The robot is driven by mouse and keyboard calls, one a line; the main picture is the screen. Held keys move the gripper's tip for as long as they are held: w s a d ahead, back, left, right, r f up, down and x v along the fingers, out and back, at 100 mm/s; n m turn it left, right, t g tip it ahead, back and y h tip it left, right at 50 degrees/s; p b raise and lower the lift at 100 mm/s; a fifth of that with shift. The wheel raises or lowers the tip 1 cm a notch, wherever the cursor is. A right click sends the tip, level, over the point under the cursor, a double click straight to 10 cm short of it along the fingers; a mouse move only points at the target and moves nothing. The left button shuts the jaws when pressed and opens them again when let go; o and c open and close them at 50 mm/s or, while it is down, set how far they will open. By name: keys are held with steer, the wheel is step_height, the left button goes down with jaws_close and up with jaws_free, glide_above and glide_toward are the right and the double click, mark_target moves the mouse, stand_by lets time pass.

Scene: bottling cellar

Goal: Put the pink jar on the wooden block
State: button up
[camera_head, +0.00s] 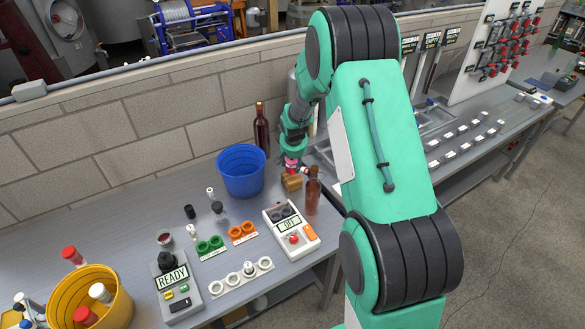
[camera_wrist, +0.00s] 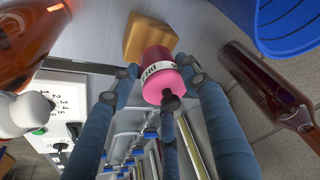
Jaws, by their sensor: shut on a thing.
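The pink jar (camera_wrist: 157,68) with a white lettered label is between the blue fingers of my gripper (camera_wrist: 163,80) in the wrist view. My gripper is shut on it. The wooden block (camera_wrist: 148,36) lies just beyond the jar in that view, partly covered by it. In the head view the block (camera_head: 292,183) sits on the grey bench, and the pink jar (camera_head: 291,164) shows small just above it, under the end of my arm. I cannot tell whether jar and block touch.
A brown bottle (camera_head: 313,190) stands close to the block's right. A blue bucket (camera_head: 241,172) is to its left, and a dark bottle (camera_head: 261,128) stands behind. A white device (camera_head: 291,232) with an OFF display lies in front. Several small items occupy the bench's left part.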

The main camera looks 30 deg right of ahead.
mark_target(293, 162)
steer(key=shift+f, duration=1.4)
steer(key=shift+f, duration=0.1)
steer(key=o, duration=1.3)
steer(key=shift+s+a+r, duration=0.1)
steer(key=shift+s+r, duration=0.1)
steer(key=shift+r, duration=0.5)
steer(key=shift+s+a+r+p, duration=0.15)
steer(key=shift+r+p, duration=0.15)
steer(key=shift+r, duration=1.85)
steer(key=shift+s+r+p, duration=0.15)
steer(key=shift+r+p, duration=0.15)
steer(key=shift+r, duration=1.85)
